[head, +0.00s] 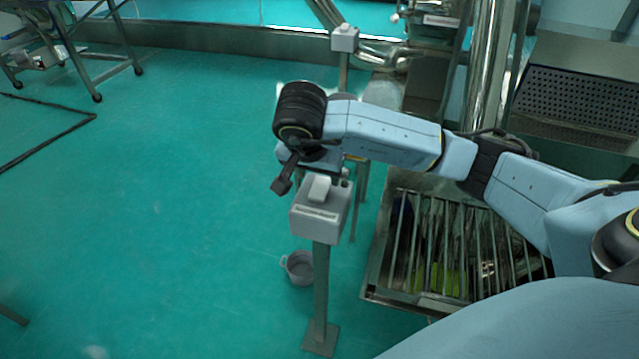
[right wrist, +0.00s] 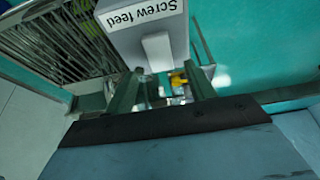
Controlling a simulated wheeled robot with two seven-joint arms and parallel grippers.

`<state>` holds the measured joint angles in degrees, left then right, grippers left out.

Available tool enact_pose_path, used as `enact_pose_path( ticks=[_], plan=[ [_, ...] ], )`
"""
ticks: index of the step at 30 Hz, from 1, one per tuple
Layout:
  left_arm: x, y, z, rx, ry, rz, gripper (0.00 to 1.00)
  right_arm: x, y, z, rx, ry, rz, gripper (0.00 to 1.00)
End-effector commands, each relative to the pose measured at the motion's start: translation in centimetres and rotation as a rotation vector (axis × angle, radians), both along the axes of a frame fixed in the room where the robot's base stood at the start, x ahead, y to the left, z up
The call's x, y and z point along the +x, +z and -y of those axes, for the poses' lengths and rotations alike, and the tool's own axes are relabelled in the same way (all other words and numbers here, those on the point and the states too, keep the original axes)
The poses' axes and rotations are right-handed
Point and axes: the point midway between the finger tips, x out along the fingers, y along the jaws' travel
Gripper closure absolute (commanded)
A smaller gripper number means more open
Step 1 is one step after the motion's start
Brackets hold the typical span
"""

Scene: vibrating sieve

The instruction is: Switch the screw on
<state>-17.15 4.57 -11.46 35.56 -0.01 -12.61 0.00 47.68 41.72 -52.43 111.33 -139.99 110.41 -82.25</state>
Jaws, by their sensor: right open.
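A grey control box (head: 318,222) stands on a post at the middle of the head view, with a pale switch lever (head: 320,188) on its top. In the right wrist view the box (right wrist: 140,35) carries the label "Screw feed", and the lever (right wrist: 157,52) sticks out from its face. My right gripper (head: 300,172) is above and just behind the box. In the wrist view its two fingers (right wrist: 163,75) are apart and empty, with the lever's end in line with the gap between them. Contact with the lever cannot be told. My left gripper is out of view.
A metal grate (head: 450,250) lies right of the post, under my right arm. A grey bucket (head: 299,268) sits on the floor by the post. Another box on a post (head: 344,40) stands farther back. The green floor at left is largely clear.

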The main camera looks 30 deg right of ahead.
Motion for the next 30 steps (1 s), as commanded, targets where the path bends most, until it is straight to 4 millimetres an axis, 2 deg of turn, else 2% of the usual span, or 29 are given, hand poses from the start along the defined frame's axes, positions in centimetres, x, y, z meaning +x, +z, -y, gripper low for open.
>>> enact_pose_path(
  ticks=[3,7,12,20,30],
  plan=[
    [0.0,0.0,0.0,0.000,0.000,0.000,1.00,0.4,-2.0,0.6,0.000,-0.001,-0.003,0.45],
    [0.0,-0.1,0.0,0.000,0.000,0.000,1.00,0.8,-3.3,1.0,0.001,0.001,-0.002,0.45],
    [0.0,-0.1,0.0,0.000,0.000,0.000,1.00,1.1,-4.0,1.2,0.001,0.000,0.001,0.45],
    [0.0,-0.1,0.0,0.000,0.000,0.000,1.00,1.1,-4.0,1.2,0.001,0.001,0.001,0.47],
    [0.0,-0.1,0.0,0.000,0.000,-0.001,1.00,1.1,-4.0,1.2,0.001,0.000,0.001,0.90]
  ],
)
